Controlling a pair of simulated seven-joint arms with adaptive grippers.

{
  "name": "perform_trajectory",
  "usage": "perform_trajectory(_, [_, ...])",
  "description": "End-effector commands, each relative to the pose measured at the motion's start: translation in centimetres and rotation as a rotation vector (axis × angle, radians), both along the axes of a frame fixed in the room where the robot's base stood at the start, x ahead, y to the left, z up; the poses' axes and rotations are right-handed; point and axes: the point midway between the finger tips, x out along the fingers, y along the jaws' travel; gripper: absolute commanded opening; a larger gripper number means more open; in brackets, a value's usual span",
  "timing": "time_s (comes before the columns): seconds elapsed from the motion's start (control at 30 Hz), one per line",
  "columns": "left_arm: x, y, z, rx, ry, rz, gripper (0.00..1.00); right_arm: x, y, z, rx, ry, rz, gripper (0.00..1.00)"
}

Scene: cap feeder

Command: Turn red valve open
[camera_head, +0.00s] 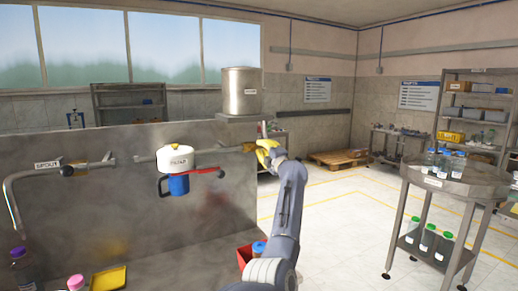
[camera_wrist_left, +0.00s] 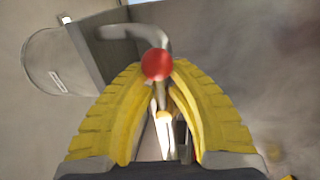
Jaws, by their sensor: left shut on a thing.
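A red round knob (camera_wrist_left: 157,65) of the valve shows between the yellow fingertips of my left gripper (camera_wrist_left: 155,72) in the left wrist view. The fingers close in on it from both sides, and a grey bent pipe (camera_wrist_left: 130,32) runs just behind it. In the head view my left gripper (camera_head: 262,148) is at the right end of the grey panel, beside the pipe, and hides the knob there. A red lever (camera_head: 207,171) sticks out to the right under the white-topped blue unit (camera_head: 178,185), left of my gripper and apart from it. My right gripper is not in view.
The grey panel (camera_head: 110,220) stands left of my left arm, with a bent spout pipe (camera_head: 30,172) on it. A red bin (camera_head: 245,255) and a yellow tray (camera_head: 108,278) are low in front. A round table (camera_head: 455,185) with bottles stands right; the floor between is clear.

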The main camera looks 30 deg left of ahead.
Motion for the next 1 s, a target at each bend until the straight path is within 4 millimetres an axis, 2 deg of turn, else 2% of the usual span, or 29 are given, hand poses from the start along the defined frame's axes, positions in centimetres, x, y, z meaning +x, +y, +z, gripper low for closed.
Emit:
perform_trajectory(0.03, [0.2, -0.7, -0.2, 0.002, 0.005, -0.01, 0.0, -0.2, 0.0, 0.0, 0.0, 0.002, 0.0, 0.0])
perform_trajectory(0.23, [0.3, -0.7, -0.3, 0.001, 0.005, -0.01, 0.0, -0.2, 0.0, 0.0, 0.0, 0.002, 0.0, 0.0])
perform_trajectory(0.27, [0.3, -0.7, -0.3, 0.0, 0.006, -0.01, 0.21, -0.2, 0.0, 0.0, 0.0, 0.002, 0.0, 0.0])
perform_trajectory(0.5, [0.1, -0.4, -0.2, 0.0, 0.004, -0.005, 0.49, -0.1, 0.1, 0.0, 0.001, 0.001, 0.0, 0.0])
perform_trajectory(0.8, [0.0, -0.3, -0.2, 0.0, 0.001, -0.003, 0.5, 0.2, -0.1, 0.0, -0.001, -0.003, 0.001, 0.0])
perform_trajectory(1.0, [-0.9, -1.6, -0.6, -0.002, 0.001, -0.004, 0.5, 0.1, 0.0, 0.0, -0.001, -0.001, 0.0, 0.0])
